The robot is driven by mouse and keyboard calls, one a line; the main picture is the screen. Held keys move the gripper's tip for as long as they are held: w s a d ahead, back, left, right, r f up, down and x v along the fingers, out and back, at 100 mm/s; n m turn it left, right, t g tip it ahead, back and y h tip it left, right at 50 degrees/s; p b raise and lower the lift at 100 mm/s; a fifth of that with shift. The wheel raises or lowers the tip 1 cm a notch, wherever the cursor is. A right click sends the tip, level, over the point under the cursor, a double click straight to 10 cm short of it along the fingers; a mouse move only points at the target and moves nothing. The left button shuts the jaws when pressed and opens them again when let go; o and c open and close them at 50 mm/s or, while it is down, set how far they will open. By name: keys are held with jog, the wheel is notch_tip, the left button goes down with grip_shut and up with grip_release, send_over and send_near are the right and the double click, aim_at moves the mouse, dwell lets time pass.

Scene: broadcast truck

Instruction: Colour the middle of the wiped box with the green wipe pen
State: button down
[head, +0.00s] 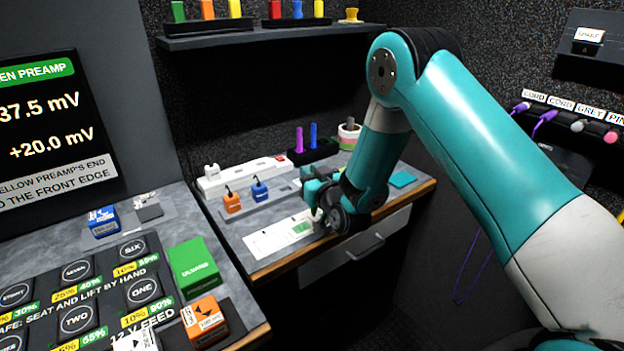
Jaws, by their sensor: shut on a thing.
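A flat white card (268,242) with printed boxes lies on the grey worktop near its front edge. A green patch (303,227) shows in a box toward the card's right end. My gripper (318,212) is low over that right end, shut on a small pale pen (315,215). The pen looks roughly upright, its lower end beside the green patch; I cannot tell whether it touches the card. My gripper and wrist hide most of the pen and part of the card's right end.
Behind the card stand an orange block (232,203), a blue block (260,190) and a white power strip (240,176). A dark holder (305,157) bears purple and blue pens. A teal pad (402,180) lies right of my wrist. A gap separates the left counter.

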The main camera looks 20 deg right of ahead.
jog(key=shift+r+p, duration=1.6)
jog(key=shift+r, duration=1.2)
